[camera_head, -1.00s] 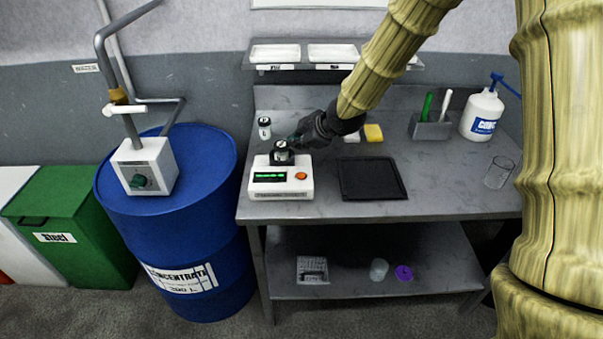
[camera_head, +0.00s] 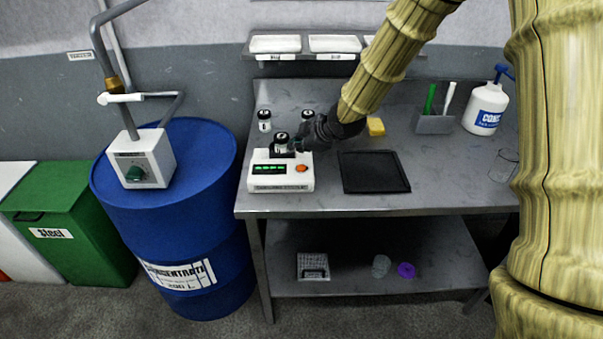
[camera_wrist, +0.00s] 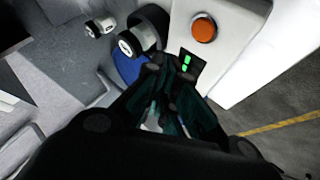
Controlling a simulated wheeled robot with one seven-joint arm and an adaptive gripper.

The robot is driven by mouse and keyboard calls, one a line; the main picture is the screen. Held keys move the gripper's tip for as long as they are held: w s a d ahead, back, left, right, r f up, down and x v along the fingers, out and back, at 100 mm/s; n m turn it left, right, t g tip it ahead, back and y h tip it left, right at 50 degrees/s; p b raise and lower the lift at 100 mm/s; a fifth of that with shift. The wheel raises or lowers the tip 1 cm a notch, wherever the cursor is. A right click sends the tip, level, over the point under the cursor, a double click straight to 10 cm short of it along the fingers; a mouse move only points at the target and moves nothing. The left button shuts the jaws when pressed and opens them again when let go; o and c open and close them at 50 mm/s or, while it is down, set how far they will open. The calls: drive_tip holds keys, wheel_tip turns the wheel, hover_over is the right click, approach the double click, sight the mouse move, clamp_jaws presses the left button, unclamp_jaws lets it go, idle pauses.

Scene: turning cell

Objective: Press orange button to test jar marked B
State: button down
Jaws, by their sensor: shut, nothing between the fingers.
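The white tester (camera_head: 307,184) stands at the left front of the bench, with a lit green display (camera_head: 270,169) and an orange button (camera_head: 301,168). The button also shows in the wrist view (camera_wrist: 204,28), clear of my fingers. A white jar with a black lid (camera_head: 281,141) is at the tester's top rear. Two similar jars stand behind, one at left (camera_head: 264,120) and one (camera_head: 307,115) behind my gripper. I cannot read which is marked B. My gripper (camera_head: 298,141) is shut and empty, just right of the tester's jar; its fingertips (camera_wrist: 160,65) are near the display in the wrist view.
A black mat (camera_head: 373,172) lies right of the tester. A yellow sponge (camera_head: 376,126), a pen holder (camera_head: 434,124) and a white pump bottle (camera_head: 485,108) stand farther right. A blue drum (camera_head: 170,230) is left of the bench. The front bench edge is clear.

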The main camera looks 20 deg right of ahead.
sight(299, 169)
drive_tip(key=shift+f+b, duration=1.15)
drive_tip(key=shift+f, duration=1.05)
drive_tip(key=shift+f, duration=0.4)
drive_tip(key=shift+f+b, duration=0.35)
drive_tip(key=shift+f, duration=0.05)
idle(0.6)
drive_tip(key=shift+r, duration=0.15)
drive_tip(key=shift+r+p, duration=0.7)
drive_tip(key=shift+p, duration=0.05)
drive_tip(key=shift+r+p, duration=2.05)
drive_tip(key=shift+r, duration=0.5)
